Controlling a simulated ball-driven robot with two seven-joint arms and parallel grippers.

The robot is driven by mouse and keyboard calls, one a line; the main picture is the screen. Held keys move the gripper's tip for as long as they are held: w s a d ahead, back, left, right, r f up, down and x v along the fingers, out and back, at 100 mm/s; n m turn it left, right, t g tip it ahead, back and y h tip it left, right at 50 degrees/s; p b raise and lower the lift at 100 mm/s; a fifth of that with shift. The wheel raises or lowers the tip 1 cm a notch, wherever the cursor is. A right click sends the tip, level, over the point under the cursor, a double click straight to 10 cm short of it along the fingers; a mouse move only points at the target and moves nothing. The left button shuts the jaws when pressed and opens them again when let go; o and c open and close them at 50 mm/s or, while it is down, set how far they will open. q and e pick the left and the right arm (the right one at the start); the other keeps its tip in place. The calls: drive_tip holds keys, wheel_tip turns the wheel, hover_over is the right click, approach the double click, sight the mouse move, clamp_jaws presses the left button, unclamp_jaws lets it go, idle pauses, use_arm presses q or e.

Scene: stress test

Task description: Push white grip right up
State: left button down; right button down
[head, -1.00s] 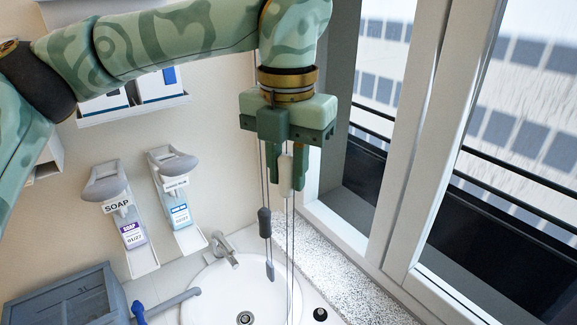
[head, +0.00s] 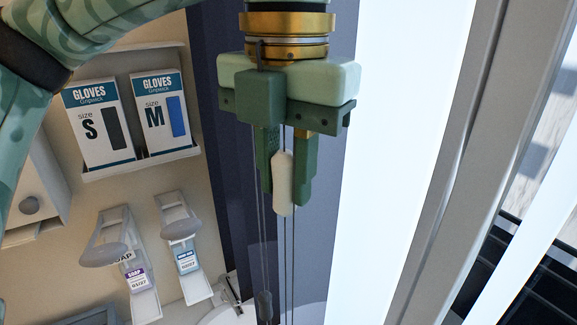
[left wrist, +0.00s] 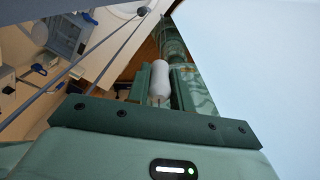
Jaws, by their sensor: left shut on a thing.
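The white grip (head: 283,187) is a small rounded cylinder hanging upright on thin cords. My left gripper (head: 285,190) points down with its green fingers shut around the grip; the grip's lower end sticks out below the fingertips. In the left wrist view the white grip (left wrist: 160,80) sits between my left gripper's fingers (left wrist: 160,82). A dark grip (head: 264,304) hangs on the neighbouring cord, lower and slightly left, near the bottom edge of the head view. My right gripper is not in view.
A dark blue panel (head: 222,130) and a bright white surface (head: 395,130) stand behind my gripper. Glove boxes (head: 130,120) and two dispensers (head: 180,225) are on the left wall. A grey window frame (head: 460,130) stands at right. The sink (head: 225,314) edge shows below.

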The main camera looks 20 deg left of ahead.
sight(283, 152)
use_arm(q)
drive_tip(key=shift+r, duration=0.3)
drive_tip(key=c, duration=1.2)
unclamp_jaws()
drive_tip(key=shift+c, duration=0.2)
drive_tip(key=shift+s, duration=0.15)
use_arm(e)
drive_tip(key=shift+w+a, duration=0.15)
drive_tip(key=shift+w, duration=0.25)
use_arm(q)
drive_tip(key=shift+f, duration=0.15)
drive_tip(key=shift+r, duration=0.5)
wheel_tip(283, 152, up, 16)
drive_tip(key=p, duration=0.2)
drive_tip(key=shift+f+p, duration=0.25)
drive_tip(key=shift+p, duration=0.1)
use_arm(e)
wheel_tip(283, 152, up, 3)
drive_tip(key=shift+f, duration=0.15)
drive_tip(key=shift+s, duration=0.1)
